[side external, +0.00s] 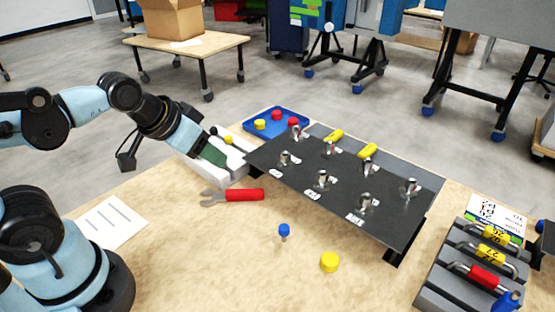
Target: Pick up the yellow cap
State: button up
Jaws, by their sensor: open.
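A yellow cap (330,262) lies on the wooden table top, near its front edge, with nothing touching it. Another yellow cap (260,124) lies in the blue tray (300,133) at the back, beside red caps (278,115). My gripper (212,156) is at the left, over the white holder, well to the left of and behind the front yellow cap. It is open and I see nothing held in it. Its fingertips are small and partly merge with the holder behind them.
A black raised panel (385,205) with several metal fittings fills the right middle. A red-handled wrench (245,195), a blue-topped peg (284,231), a white holder (230,172) and a paper sheet (112,222) lie around. A grey rack (450,280) stands front right.

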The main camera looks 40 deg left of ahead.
jog(key=o, duration=0.3)
jog(key=shift+o, duration=0.2)
jog(key=n+g, duration=0.5)
jog(key=g, duration=0.2)
send_over(330, 261)
notch_tip(330, 261, down, 3)
jog(key=f, duration=0.5)
jog(key=shift+w+f, duration=0.1)
jog(key=shift+w, duration=0.2)
jog(key=shift+s+f, duration=0.15)
jog(key=shift+f, duration=1.25)
jog(key=shift+s+f, duration=0.1)
jog(key=shift+f, duration=1.25)
